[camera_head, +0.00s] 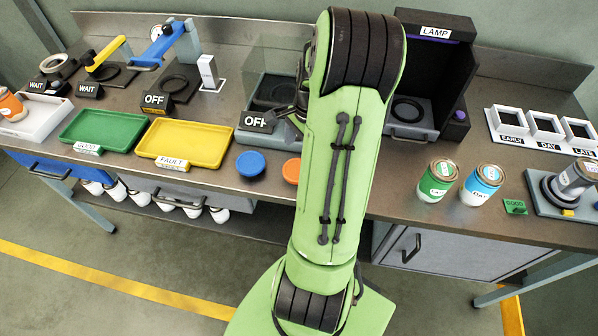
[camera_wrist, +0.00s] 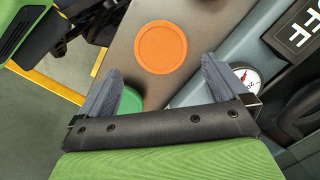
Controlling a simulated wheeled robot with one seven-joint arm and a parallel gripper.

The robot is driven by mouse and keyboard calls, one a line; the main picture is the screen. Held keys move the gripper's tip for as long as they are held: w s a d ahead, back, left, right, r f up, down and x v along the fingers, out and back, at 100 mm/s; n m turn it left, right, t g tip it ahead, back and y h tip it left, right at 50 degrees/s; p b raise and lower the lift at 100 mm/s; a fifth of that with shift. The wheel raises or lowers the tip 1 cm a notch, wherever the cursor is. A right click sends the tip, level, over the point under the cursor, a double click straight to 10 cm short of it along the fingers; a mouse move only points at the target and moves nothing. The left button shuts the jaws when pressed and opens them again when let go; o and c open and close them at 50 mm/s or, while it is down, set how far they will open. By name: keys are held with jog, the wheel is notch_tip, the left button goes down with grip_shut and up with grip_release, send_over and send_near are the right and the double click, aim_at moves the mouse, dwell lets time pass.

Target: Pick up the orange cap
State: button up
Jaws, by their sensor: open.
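The orange cap (camera_wrist: 160,47) is a flat round disc lying on the metal table. In the wrist view it lies just beyond the fingertips, whole and unobstructed. In the head view the orange cap (camera_head: 291,170) shows beside my green arm, which covers its right edge. My gripper (camera_wrist: 158,75) is open and empty, its two grey fingers spread wide on the near side of the cap. I cannot tell how high the fingers are above the table.
A green cap (camera_wrist: 130,100) lies partly behind the left finger. A blue cap (camera_head: 250,163) lies left of the orange one. The yellow tray (camera_head: 228,135), a station with an OFF sign (camera_head: 256,122) and two cans (camera_head: 436,181) stand around. The table's front edge is close.

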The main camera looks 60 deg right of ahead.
aim_at(297, 169)
jog(key=f, duration=0.4)
jog(key=f+b, duration=0.1)
jog(key=shift+w+a+f, duration=0.25)
jog(key=shift+a+f, duration=0.15)
jog(key=shift+r, duration=0.1)
jog(key=c, duration=0.8)
